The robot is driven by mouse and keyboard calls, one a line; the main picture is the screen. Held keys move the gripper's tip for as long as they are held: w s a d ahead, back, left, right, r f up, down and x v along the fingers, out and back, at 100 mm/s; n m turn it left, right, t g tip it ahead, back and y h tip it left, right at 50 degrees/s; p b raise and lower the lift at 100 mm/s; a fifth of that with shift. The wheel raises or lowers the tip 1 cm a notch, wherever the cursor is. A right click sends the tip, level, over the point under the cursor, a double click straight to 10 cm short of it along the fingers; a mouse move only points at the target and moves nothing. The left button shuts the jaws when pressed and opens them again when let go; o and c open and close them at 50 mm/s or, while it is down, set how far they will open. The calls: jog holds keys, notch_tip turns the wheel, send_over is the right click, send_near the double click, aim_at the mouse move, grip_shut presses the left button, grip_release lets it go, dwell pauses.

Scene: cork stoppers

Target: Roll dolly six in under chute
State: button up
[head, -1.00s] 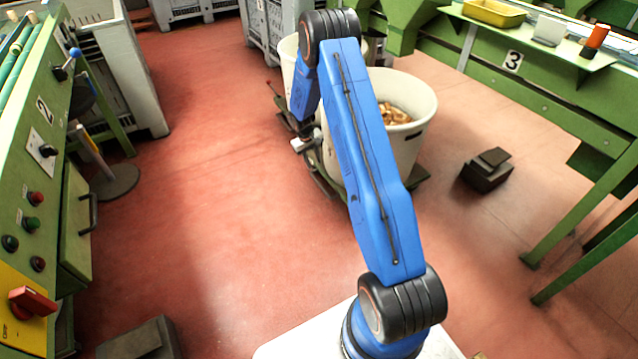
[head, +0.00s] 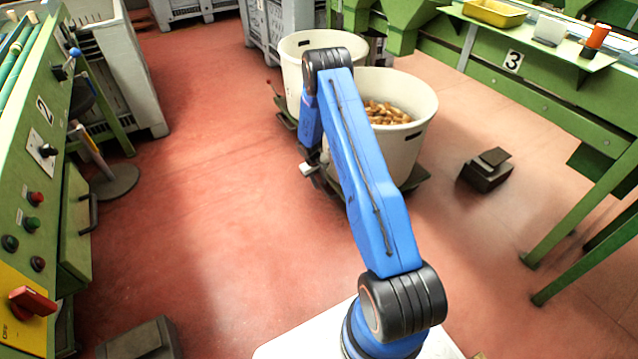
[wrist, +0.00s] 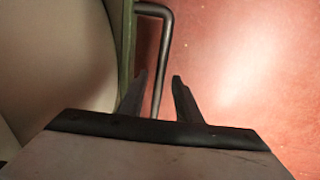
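Two cream tubs stand on low green dollies: the front tub (head: 405,150) holds corks, and the rear tub (head: 292,75) is partly behind my arm. The front dolly (head: 418,178) shows only at its edge; I see no number six. My gripper (head: 312,170) is low beside the front tub's left side. In the wrist view, my gripper (wrist: 158,78) has its fingers apart, with a bent dark handle bar (wrist: 165,45) between them. The bar runs beside a green dolly edge (wrist: 128,45) and a cream tub wall (wrist: 60,60). Green chutes (head: 400,25) show at the back.
A green bench marked 3 (head: 540,90) runs along the right, its legs on the floor. A dark block (head: 486,170) lies right of the tubs. A green control panel marked 2 (head: 40,190) stands left. Red floor (head: 200,190) between is clear.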

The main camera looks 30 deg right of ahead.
jog(key=shift+f, duration=0.25)
grip_shut()
jog(key=shift+d, duration=0.15)
jog(key=d, duration=1.7)
jog(key=shift+w+d, duration=0.2)
jog(key=shift+w, duration=0.15)
grip_release()
jog(key=shift+d, duration=0.2)
